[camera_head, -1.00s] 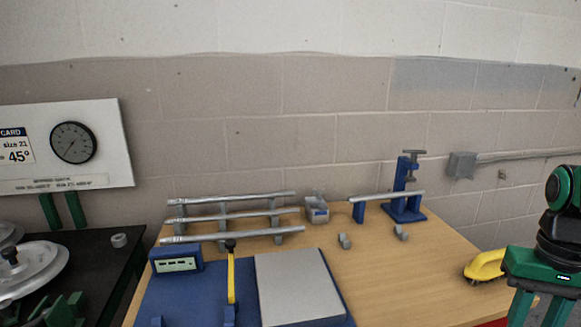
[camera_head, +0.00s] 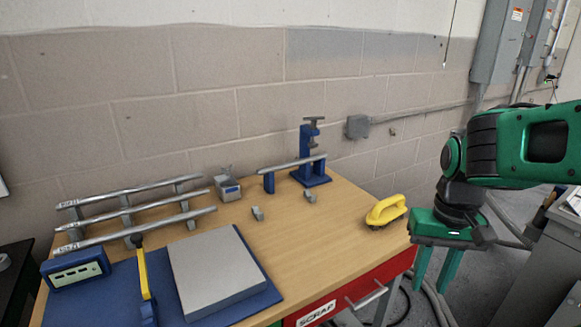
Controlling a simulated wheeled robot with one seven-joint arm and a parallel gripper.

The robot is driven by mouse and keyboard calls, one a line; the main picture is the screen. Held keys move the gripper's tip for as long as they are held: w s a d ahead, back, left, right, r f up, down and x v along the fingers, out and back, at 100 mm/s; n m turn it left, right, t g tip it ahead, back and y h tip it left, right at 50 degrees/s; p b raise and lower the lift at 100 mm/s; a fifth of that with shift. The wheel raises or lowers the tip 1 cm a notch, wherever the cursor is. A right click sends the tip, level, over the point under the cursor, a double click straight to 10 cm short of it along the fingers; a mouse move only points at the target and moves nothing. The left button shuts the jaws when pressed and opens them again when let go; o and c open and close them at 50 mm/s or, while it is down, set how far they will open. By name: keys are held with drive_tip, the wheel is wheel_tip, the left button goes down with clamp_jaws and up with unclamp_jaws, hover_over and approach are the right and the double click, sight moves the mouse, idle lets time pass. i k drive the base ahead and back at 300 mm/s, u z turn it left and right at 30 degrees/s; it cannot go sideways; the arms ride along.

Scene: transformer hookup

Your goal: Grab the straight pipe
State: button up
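Three straight grey pipes lie on a stepped rack at the left of the wooden table: a back one (camera_head: 140,189), a middle one (camera_head: 145,208) and a front one (camera_head: 150,229). Another straight pipe (camera_head: 288,164) lies level across a blue support (camera_head: 268,183) and a blue clamp stand (camera_head: 309,160) near the back right of the table. I cannot tell which pipe is meant. My green gripper (camera_head: 432,284) hangs off the table's right edge, pointing down, with its two fingers apart and nothing between them. It is well away from all the pipes.
A small grey box (camera_head: 228,187) and small grey blocks (camera_head: 257,213) stand mid-table. A red drawer marked SCRAP (camera_head: 350,298) is below.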

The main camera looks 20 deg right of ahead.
sight(296, 162)
drive_tip(key=u, duration=0.15)
drive_tip(key=i, duration=0.4)
drive_tip(key=u, duration=0.65)
